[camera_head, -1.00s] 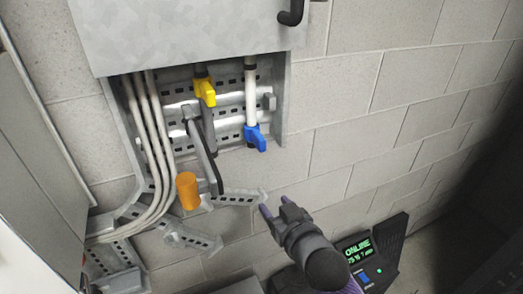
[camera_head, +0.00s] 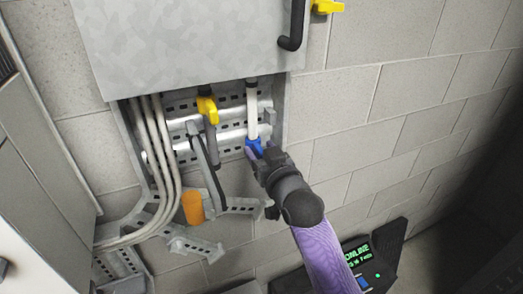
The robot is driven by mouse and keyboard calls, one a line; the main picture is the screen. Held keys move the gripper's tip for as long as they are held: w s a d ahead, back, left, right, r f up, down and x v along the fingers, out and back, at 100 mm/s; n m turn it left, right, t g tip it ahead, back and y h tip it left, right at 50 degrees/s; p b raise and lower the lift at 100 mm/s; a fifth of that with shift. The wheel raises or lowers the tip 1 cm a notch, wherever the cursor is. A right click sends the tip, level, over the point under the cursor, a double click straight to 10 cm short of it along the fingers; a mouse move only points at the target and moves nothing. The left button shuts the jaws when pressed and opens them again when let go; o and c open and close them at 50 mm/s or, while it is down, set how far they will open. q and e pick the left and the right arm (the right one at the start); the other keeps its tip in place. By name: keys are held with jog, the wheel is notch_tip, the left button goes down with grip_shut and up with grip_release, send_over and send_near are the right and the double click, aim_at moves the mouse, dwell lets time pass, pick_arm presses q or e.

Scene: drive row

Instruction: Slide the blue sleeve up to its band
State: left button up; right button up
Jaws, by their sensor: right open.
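The blue sleeve (camera_head: 252,144) sits low on a white vertical rod (camera_head: 252,112) at the right side of the open recess below the grey cabinet. A dark band (camera_head: 251,83) shows near the rod's top, just under the cabinet edge. My right gripper (camera_head: 257,153) is at the blue sleeve, its fingers open and close around or beside it. The gripper hides the sleeve's lower part, so I cannot tell whether the fingers touch it. My left gripper is not in view.
A yellow sleeve (camera_head: 208,106) is on the neighbouring rod to the left. A grey lever with an orange grip (camera_head: 193,208) juts out in front of the recess. White pipes (camera_head: 160,150) run down the left. The block wall (camera_head: 400,130) at right is clear.

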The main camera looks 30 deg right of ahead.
jog(key=shift+c, duration=0.3)
grip_shut()
dwell(1.1)
